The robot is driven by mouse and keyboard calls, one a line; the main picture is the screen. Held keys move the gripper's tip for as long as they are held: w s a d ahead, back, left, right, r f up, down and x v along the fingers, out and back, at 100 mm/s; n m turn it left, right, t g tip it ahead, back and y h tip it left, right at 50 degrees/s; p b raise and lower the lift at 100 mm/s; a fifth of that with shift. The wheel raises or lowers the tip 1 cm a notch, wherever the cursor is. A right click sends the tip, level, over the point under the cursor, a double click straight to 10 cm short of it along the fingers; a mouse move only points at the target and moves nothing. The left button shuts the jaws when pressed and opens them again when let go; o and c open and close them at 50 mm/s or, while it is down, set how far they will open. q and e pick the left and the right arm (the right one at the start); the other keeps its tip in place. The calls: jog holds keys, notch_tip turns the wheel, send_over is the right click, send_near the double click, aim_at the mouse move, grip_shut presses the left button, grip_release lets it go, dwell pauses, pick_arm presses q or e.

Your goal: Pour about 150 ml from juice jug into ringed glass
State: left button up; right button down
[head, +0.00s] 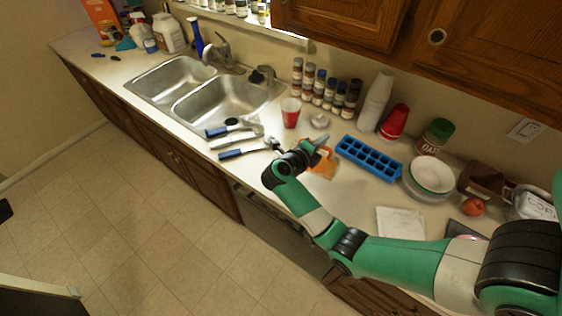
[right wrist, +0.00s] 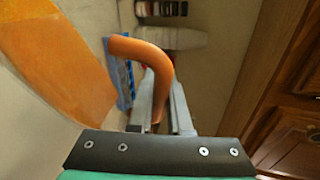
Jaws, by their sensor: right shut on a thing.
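The juice jug shows in the right wrist view as a large orange body at upper left with a curved orange handle (right wrist: 155,52). My right gripper (right wrist: 160,98) is shut on this handle, one finger on each side. In the head view the right gripper (head: 313,145) is over the counter, with an orange part of the jug (head: 326,167) beside it, mostly hidden. A red cup with a pale rim (head: 291,112) stands behind and left of the gripper; I cannot tell whether it is the ringed glass. My left gripper is not in view.
A blue ice tray (head: 368,158) lies right of the gripper. Spice bottles (head: 319,88) and stacked white cups (head: 375,100) stand behind. Blue-handled utensils (head: 243,152) lie to the left, before the double sink (head: 172,97). Bowls (head: 430,179) stand farther right.

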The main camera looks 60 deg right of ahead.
aim_at(327, 157)
jog(key=shift+r, duration=0.15)
jog(key=shift+s, duration=0.1)
jog(key=shift+s+f+m+t+b, duration=0.45)
jog(key=shift+s+f+b, duration=0.25)
jog(key=shift+s+f, duration=0.25)
jog(key=shift+r, duration=0.15)
jog(key=shift+f, duration=0.2)
jog(key=f+b, duration=0.1)
jog(key=b, duration=0.1)
jog(key=s+f+m+b, duration=0.1)
jog(key=b, duration=0.1)
jog(key=shift+d+f+m+t+y, duration=0.1)
jog(key=shift+f+m+t+y, duration=0.05)
jog(key=shift+m+t+y, duration=0.15)
jog(key=shift+f, duration=0.1)
jog(key=shift+s+b, duration=0.1)
jog(key=shift+b, duration=0.25)
